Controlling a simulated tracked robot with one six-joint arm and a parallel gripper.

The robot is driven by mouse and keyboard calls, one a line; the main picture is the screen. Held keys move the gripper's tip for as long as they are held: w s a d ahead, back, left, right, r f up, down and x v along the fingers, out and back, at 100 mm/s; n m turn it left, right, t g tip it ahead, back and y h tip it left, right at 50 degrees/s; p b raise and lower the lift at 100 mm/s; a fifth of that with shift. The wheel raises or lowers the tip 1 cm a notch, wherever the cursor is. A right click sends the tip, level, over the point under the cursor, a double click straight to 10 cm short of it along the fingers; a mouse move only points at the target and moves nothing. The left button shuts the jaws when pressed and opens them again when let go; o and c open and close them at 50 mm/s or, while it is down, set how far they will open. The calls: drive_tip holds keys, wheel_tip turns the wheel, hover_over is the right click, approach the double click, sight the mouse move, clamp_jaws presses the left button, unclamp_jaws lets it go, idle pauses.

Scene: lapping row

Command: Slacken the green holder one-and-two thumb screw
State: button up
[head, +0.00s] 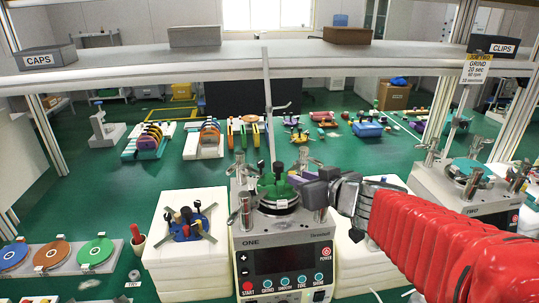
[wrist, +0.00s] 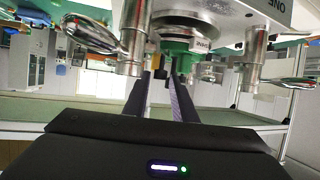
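The green holder (head: 272,186) sits on top of the machine marked ONE, with a dark knob (head: 278,168) standing up from it. My gripper (head: 299,181) reaches in level from the right, its tips at the holder's right side. The wrist view is upside down; there the green holder (wrist: 181,47) lies just beyond the fingertips, with a white tag beside it. My gripper (wrist: 160,76) shows its two fingers apart with a gap between them. The thumb screw itself is not clear in either view, and I cannot tell whether the fingertips touch anything.
Metal posts with levers (head: 245,210) stand around the holder, close to my fingers. A blue fixture (head: 186,226) sits on a white block to the left. Machine TWO (head: 466,196) stands at the right, behind my arm. A shelf (head: 210,58) runs across above.

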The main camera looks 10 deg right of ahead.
drive_tip(key=shift+w+a+f, duration=0.1)
drive_tip(key=shift+w+f, duration=0.1)
drive_tip(key=shift+w, duration=0.15)
drive_tip(key=shift+c, duration=0.5)
